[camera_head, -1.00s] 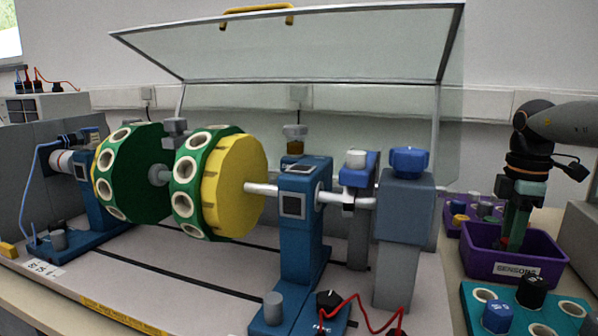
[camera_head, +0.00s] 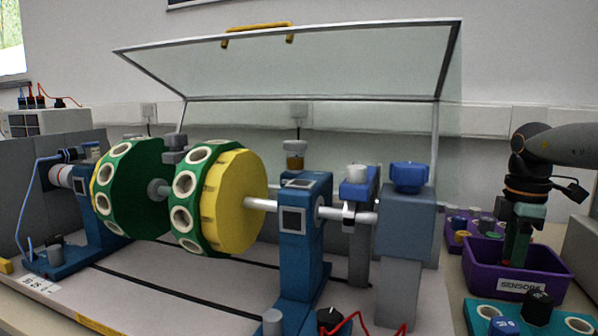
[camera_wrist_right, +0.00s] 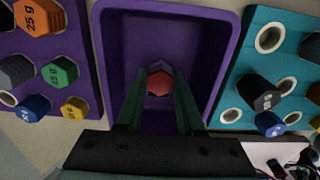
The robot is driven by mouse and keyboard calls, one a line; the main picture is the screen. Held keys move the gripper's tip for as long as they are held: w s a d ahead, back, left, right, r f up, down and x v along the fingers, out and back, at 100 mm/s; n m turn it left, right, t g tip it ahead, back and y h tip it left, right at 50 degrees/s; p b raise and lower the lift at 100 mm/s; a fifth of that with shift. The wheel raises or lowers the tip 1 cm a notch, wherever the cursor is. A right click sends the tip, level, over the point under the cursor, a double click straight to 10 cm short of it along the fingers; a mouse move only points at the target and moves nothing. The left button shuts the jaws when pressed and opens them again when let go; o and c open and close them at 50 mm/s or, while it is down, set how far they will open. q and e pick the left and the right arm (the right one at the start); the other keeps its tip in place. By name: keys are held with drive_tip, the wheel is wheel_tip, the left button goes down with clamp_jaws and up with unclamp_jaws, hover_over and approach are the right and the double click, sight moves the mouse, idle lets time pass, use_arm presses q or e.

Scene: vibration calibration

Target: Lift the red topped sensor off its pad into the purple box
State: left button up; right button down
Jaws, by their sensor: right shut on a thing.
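The red topped sensor (camera_wrist_right: 160,83) shows in the right wrist view between the green fingers of my right gripper (camera_wrist_right: 160,88), which is shut on it. It is over or inside the purple box (camera_wrist_right: 228,62); its height above the floor is hard to judge. In the head view the purple box (camera_head: 480,280), labelled SENSORS, stands at the right. My right gripper (camera_head: 515,258) points down into it, and the front wall hides the fingertips. I cannot make out the sensor there. My left gripper is not in view.
A teal holder (camera_head: 476,322) with dark and blue pieces lies in front of the box. A purple rack of weights (camera_wrist_right: 82,60) lies beside it, behind it in the head view. The rotor rig with green and yellow discs (camera_head: 235,205) and raised clear cover (camera_head: 300,65) fills the left and middle.

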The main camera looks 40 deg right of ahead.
drive_tip(key=shift+f, duration=0.15)
drive_tip(key=shift+c, duration=2.2)
unclamp_jaws()
drive_tip(key=shift+r+p, duration=2.1)
drive_tip(key=shift+r, duration=0.45)
